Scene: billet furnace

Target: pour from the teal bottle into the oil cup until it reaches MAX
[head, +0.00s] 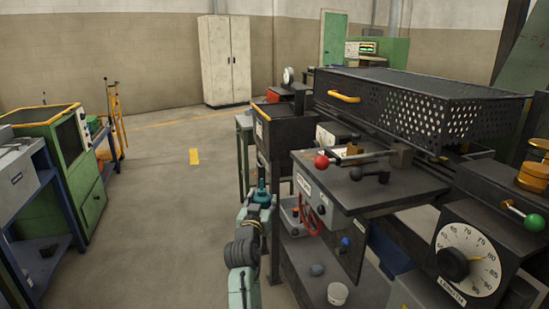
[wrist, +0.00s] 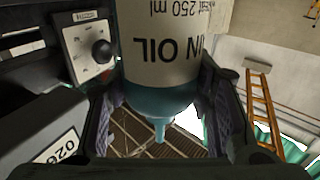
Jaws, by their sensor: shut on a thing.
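The teal bottle (wrist: 160,100) is between the fingers of my gripper (wrist: 163,112) in the wrist view. My gripper is shut on it. Its pale label reads "OIL" and "250 ml", upside down in that view, and its narrow teal spout points to the bottom of the picture. In the head view the teal bottle (head: 262,188) is small at the end of my arm, left of the machine, with its narrow end up. I cannot make out the oil cup or a MAX mark in either view.
A green cabinet (head: 60,160) is at left. The floor between is clear.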

